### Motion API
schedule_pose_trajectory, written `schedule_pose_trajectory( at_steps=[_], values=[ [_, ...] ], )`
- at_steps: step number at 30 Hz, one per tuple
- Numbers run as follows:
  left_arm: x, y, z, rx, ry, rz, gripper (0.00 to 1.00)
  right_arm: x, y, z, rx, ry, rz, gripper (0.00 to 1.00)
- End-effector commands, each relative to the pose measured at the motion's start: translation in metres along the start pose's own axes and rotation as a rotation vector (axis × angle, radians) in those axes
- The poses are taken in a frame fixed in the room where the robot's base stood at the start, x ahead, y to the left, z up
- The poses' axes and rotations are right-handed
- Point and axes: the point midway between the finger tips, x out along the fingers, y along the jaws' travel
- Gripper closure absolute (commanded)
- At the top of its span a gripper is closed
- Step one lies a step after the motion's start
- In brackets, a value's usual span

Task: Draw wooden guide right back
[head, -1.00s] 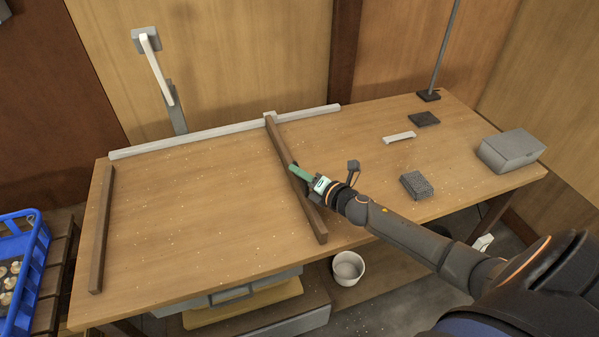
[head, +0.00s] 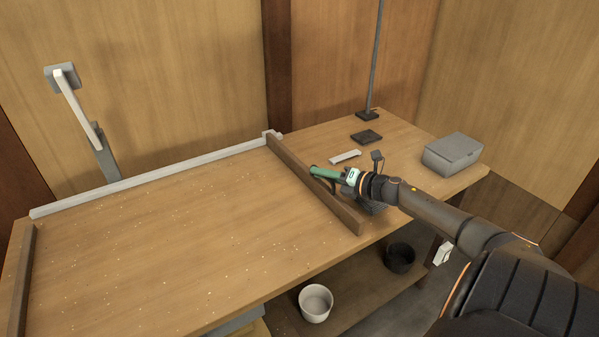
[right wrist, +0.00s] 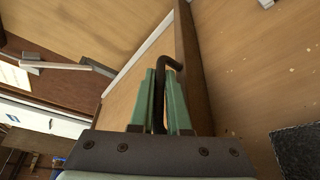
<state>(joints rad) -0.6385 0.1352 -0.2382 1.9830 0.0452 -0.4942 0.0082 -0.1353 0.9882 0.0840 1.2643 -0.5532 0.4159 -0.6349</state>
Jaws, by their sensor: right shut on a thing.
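The right wooden guide (head: 340,213) is a long brown bar lying across the table. Its far end meets the right end of the white rail (head: 150,176). My right gripper (head: 318,174) is at the guide's right side, with green fingers shut on its dark bent handle. The right wrist view shows the handle (right wrist: 159,105) between the two fingers and the guide (right wrist: 190,75) just beside it. The left guide (head: 22,285) lies at the table's left edge, partly cut off. My left gripper is out of view.
A dark rough block (right wrist: 297,150) sits close to my right gripper. A white bar (head: 345,157), a dark plate (head: 366,137) and a grey box (head: 452,153) are on the table's right part. A white pot (head: 316,303) and a black pot (head: 400,258) stand below.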

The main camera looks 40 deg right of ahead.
Motion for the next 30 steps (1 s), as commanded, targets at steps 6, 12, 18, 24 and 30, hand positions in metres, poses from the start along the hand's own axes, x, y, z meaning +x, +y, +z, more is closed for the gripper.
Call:
schedule_pose_trajectory(
  at_steps=[6, 12, 18, 24, 30],
  values=[
    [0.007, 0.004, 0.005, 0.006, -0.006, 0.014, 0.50, -0.008, -0.014, 0.018, 0.001, -0.004, -0.001, 1.00],
    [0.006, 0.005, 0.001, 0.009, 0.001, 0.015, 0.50, -0.010, -0.016, 0.023, 0.000, -0.006, -0.003, 1.00],
    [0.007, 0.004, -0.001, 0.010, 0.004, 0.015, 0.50, -0.010, -0.016, 0.025, -0.001, -0.010, -0.005, 1.00],
    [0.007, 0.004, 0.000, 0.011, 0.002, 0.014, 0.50, -0.010, -0.015, 0.024, -0.001, -0.007, -0.004, 0.73],
    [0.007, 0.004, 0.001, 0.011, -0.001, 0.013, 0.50, -0.010, -0.015, 0.022, 0.001, -0.004, -0.002, 0.73]
  ],
)
